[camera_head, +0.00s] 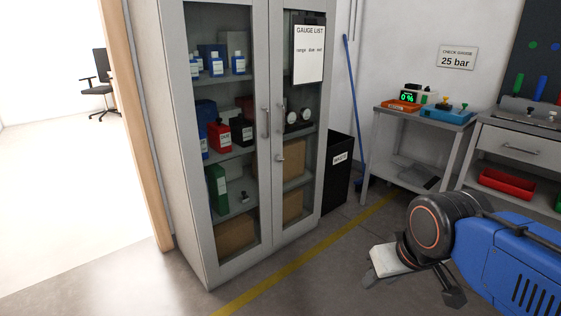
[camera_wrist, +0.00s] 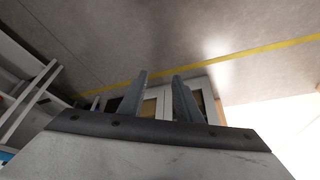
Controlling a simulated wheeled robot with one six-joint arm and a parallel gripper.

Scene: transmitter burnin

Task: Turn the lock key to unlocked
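The tall grey cabinet (camera_head: 182,120) with two glass doors stands at the centre left in the head view; both doors look shut. A small metal piece (camera_head: 280,158), likely the lock key, sits on the right door's frame below the handles. It is too small to read its position. My gripper (camera_head: 412,288) is at the lower right, well apart from the cabinet and lower than the lock. In the wrist view, my gripper (camera_wrist: 160,88) has its two fingers spread with nothing between them. The cabinet shows beyond the fingers there, and the lock cannot be made out.
A black waste bin (camera_head: 338,172) and a blue pole (camera_head: 349,85) stand right of the cabinet. A side table (camera_head: 398,115) and a workbench (camera_head: 515,128) line the right wall. The floor before the cabinet, with a yellow line (camera_head: 300,258), is clear. A doorway opens at the left.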

